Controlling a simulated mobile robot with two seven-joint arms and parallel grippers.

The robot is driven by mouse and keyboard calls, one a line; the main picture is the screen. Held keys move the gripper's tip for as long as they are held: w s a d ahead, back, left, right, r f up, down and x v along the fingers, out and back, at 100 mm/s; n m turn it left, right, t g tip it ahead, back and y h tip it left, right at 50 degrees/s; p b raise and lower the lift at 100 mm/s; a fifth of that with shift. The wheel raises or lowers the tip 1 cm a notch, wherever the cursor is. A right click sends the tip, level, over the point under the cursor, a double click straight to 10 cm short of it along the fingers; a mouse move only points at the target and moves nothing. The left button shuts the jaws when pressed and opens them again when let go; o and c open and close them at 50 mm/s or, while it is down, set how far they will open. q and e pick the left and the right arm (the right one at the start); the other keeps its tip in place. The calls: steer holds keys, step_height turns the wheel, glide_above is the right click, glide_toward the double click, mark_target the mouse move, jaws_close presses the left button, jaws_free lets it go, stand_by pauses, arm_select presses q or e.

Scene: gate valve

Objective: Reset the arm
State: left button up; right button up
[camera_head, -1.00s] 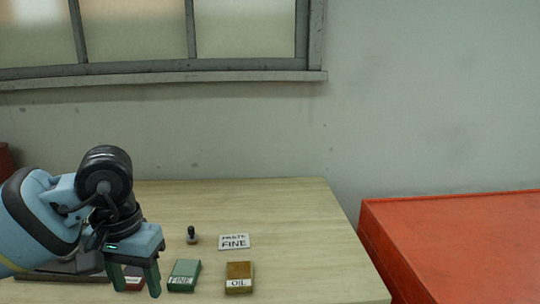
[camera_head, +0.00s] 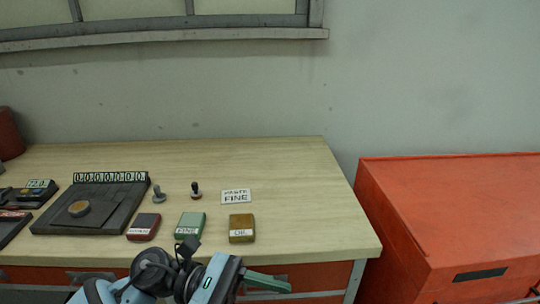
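My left gripper (camera_head: 262,281) is low in front of the table's front edge, with its fingers pointing right. The fingers overlap in this view, so their opening cannot be told. Nothing shows between them. My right gripper is not in view. On the wooden table (camera_head: 290,165) are a red block (camera_head: 144,225), a green block (camera_head: 190,224) and a brown block labelled OIL (camera_head: 241,226).
Two small knobbed pieces (camera_head: 158,194) (camera_head: 196,190) and a white FINE card (camera_head: 236,196) stand behind the blocks. Dark trays (camera_head: 30,194) sit at far left. A large red chest (camera_head: 450,205) stands right of the table. The table's right end is clear.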

arm_select(q)
steer(key=w+a+f+m+t+y, duration=0.2)
steer(key=a+f+m+t+y, duration=0.25)
steer(key=f+m+t, duration=0.85)
steer(key=w+a+f+m+t+y, duration=0.25)
steer(key=a+m+t, duration=0.55)
steer(key=m, duration=1)
steer(key=s+a+f+n+g+y, duration=0.3)
steer(key=s+f+n+y, duration=0.1)
steer(key=s+f+n, duration=0.4)
steer(key=s+a+f+n+g+y+p, duration=0.1)
steer(key=s+a+f+n+g+y, duration=0.2)
steer(key=s+f+n, duration=0.5)
steer(key=s+a+f+y, duration=0.1)
steer(key=s+f, duration=0.4)
steer(key=shift+s+g, duration=0.15)
steer(key=shift+g, duration=0.15)
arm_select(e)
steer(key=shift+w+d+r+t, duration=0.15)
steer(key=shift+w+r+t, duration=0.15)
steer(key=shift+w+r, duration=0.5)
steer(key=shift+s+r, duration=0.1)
